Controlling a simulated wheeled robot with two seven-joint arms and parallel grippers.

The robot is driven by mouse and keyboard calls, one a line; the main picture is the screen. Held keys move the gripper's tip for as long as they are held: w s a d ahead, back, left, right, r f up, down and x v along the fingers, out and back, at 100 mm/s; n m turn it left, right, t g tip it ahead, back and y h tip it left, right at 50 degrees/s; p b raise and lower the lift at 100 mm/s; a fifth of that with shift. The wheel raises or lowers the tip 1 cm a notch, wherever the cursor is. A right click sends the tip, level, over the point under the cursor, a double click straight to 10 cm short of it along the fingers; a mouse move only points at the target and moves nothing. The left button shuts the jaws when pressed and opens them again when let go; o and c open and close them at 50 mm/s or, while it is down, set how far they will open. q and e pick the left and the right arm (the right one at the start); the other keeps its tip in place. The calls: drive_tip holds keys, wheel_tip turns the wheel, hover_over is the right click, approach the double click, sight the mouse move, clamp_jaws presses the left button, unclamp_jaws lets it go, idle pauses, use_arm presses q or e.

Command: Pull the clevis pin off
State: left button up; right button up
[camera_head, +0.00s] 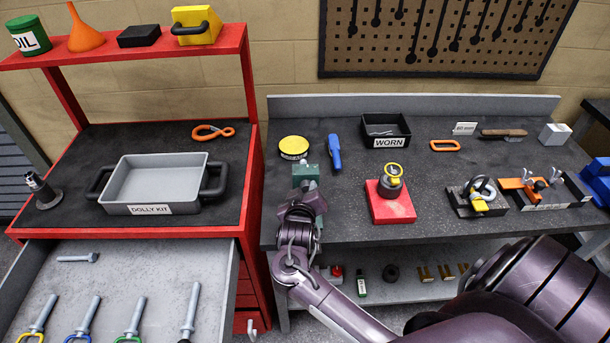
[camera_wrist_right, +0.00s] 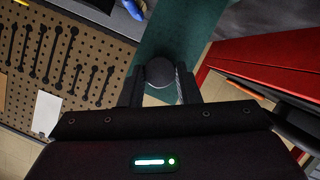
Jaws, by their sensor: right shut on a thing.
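My right gripper (camera_head: 304,188) is at the front left of the grey bench, at a green block (camera_head: 305,171). In the right wrist view the fingers (camera_wrist_right: 160,92) are closed on a dark round-headed piece (camera_wrist_right: 160,71), apparently the clevis pin. A thin light wire or cord hangs beside it. The green surface (camera_wrist_right: 185,30) lies right behind the head. The pin's shank is hidden, so I cannot tell how deep it sits. In the head view my gripper and wrist cover the pin. My left gripper is not in view.
A blue-handled tool (camera_head: 335,153) and a yellow round tin (camera_head: 293,147) lie close by the gripper. A red block with a ringed piece (camera_head: 391,202) stands to the right. The red cart (camera_head: 245,190) with a grey tray (camera_head: 157,184) and open drawer is left.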

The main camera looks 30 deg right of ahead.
drive_tip(key=s+a+p, duration=0.5)
drive_tip(key=s+p, duration=0.1)
drive_tip(key=s, duration=0.3)
drive_tip(key=shift+s+a, duration=0.15)
drive_tip(key=shift+a, duration=0.2)
idle(1.2)
drive_tip(key=shift+r, duration=0.1)
drive_tip(key=shift+s+a+r+p, duration=0.3)
drive_tip(key=shift+s+a+r, duration=0.15)
drive_tip(key=shift+s, duration=0.2)
drive_tip(key=shift+s+a+r+p, duration=0.35)
drive_tip(key=shift+s+r, duration=0.15)
drive_tip(key=shift+s, duration=0.1)
drive_tip(key=shift+f, duration=0.1)
